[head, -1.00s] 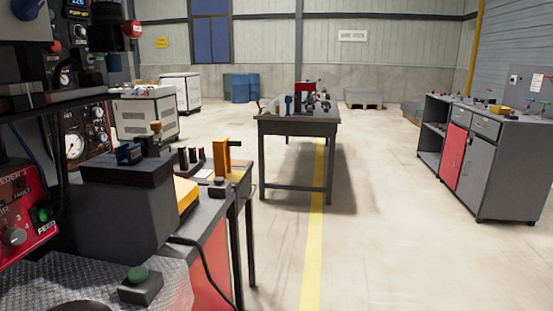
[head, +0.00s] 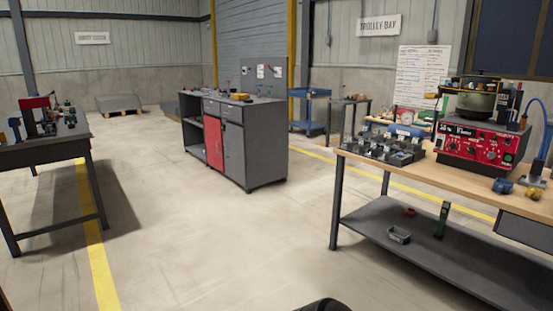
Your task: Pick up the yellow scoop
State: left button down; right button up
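I cannot make out a yellow scoop for certain. A small yellow item (head: 240,97) lies on top of the grey cabinet (head: 250,150) with red door in the middle distance, too small to identify. On the wooden-topped workbench (head: 440,178) at the right, a blue and yellow piece (head: 503,186) and a yellow piece (head: 533,193) lie near the front edge; their shapes are unclear. Neither of my grippers is in view.
A red control box (head: 475,145) with a pot-like bowl (head: 476,98) and a dark compartment tray (head: 384,148) stand on the workbench. A dark table (head: 45,150) with tools is at the left. Open floor (head: 215,235) lies between, with a yellow line (head: 99,270).

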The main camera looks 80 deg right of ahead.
aim_at(533, 192)
jog(key=z, duration=4.2)
